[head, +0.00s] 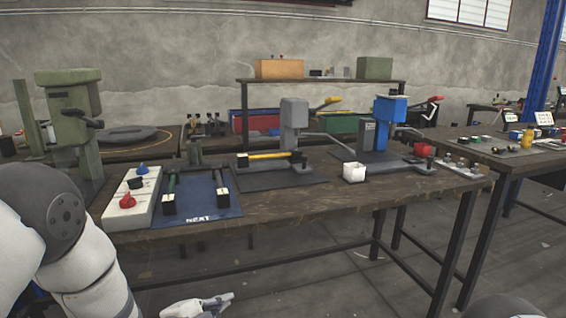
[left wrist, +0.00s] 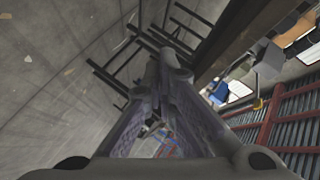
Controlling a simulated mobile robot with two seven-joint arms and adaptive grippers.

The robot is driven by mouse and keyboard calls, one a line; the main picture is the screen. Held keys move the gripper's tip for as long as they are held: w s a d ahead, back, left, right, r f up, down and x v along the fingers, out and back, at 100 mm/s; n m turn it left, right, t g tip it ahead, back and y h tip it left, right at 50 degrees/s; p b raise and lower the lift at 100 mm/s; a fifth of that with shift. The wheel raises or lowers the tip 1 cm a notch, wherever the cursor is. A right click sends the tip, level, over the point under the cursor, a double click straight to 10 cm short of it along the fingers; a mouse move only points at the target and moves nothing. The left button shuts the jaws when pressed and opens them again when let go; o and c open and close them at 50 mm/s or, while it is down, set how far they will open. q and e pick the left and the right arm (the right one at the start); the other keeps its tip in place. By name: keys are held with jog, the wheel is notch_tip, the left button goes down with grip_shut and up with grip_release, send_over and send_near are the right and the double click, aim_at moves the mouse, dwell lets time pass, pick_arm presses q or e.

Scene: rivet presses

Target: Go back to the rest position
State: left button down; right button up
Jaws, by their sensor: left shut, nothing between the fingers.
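My left arm comes in at the left edge of the head view. My left gripper (head: 200,305) shows at the bottom of that view, in front of the workbench (head: 290,208) and below its top. In the left wrist view its two fingers (left wrist: 168,62) come together, shut and empty. It touches nothing that I can see. My right gripper is outside both views; only a rounded piece of my own body shows at the bottom right of the head view.
A green press (head: 75,105) stands at left. Floor before the bench is clear.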

pick_arm(q)
jog(key=s+a+f+n+g+y+p, duration=0.15)
jog(key=s+f+n+g, duration=0.35)
jog(key=s, duration=0.5)
jog(key=s+a+f+n+g+y, duration=0.2)
jog(key=s+a+f+n, duration=0.15)
jog(key=s+f, duration=0.55)
jog(key=s+a+r+n+g+y+p, duration=0.1)
jog(key=s+a+r+n+g, duration=0.2)
jog(key=s, duration=2.6)
jog(key=n+g, duration=0.5)
jog(key=shift+r+n+p, duration=0.2)
jog(key=shift+n+p, duration=0.15)
jog(key=shift+p, duration=0.05)
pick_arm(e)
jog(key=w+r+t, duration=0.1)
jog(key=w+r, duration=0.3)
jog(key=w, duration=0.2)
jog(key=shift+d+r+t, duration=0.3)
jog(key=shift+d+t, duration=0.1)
